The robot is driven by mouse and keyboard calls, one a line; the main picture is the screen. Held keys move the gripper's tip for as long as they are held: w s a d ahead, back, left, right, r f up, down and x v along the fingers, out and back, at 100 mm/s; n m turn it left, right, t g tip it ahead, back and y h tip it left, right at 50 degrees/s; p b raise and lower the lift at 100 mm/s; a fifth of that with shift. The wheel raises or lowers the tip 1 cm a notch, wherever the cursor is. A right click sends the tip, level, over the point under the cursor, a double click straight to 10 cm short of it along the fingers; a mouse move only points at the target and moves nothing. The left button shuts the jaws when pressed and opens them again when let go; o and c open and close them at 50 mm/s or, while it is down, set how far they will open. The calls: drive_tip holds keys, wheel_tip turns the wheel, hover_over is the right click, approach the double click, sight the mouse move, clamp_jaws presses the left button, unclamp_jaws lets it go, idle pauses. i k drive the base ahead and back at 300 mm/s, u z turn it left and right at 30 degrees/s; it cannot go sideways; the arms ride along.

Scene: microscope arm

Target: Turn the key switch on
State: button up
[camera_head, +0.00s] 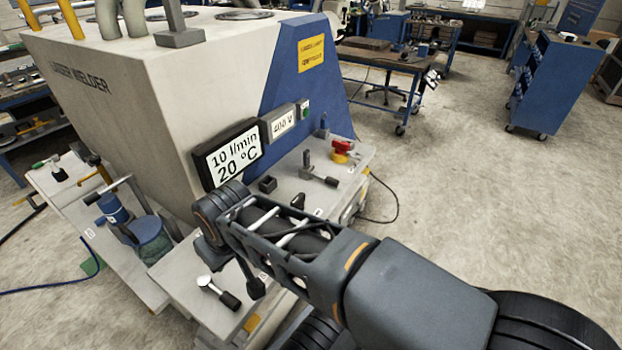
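My arm reaches from the lower right to the front of the laser welder (130,110). Its wrist bends down over the light grey control shelf. My gripper (253,284) seems to be the dark part hanging below the wrist; its fingers are too small and dark to tell open from shut. I cannot make out for certain which control is the key switch. On the shelf are a small black knob (298,201), a black-handled lever (318,178), a red control on a yellow base (342,150), and a silver-and-black lever (219,292) left of my gripper. My arm hides part of the shelf.
Display boxes reading "10 l/min 20 °C" (234,154) and "400 V" (284,122) stand behind the shelf. A blue pump-like part (114,208) sits on a lower ledge at left. A blue cart (553,82) stands far right.

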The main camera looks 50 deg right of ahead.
sight(310, 174)
drive_tip(key=u, duration=0.1)
drive_tip(key=k, duration=0.8)
drive_tip(key=z, duration=0.75)
drive_tip(key=i, duration=1.05)
